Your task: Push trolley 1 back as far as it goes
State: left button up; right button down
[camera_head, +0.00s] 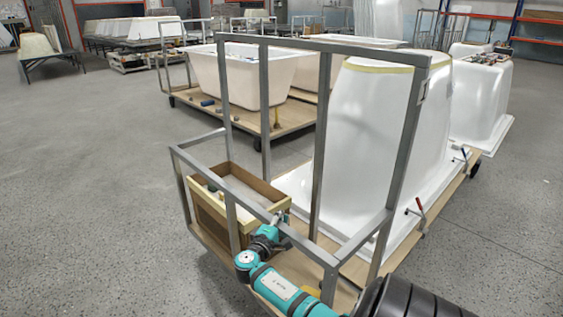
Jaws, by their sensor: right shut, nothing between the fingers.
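The near trolley (399,170), which I take to be trolley 1, has a grey metal frame and a wooden deck. It carries white tub shells (365,130) standing on the deck. A wooden box (268,187) sits at its near left end, inside a low rail. My right gripper (281,220) is shut and empty, at the end of the teal arm, close to the low rail and the box. I cannot tell whether it touches the rail. My left gripper is not in view.
A second trolley (288,118) with a white tub (240,76) stands behind and to the left. Another white shell (482,98) stands at the back right. The grey floor (90,190) is clear on the left and at the right.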

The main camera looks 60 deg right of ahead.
jog(key=shift+a+f, duration=0.1)
jog(key=shift+a, duration=0.1)
dwell(0.6)
jog(key=c, duration=2)
grip_release()
jog(key=shift+s, duration=0.1)
jog(key=o, duration=1)
jog(key=s+a, duration=0.1)
jog(key=a, duration=1.1)
jog(key=shift+s, duration=0.4)
jog(key=shift+d, duration=0.1)
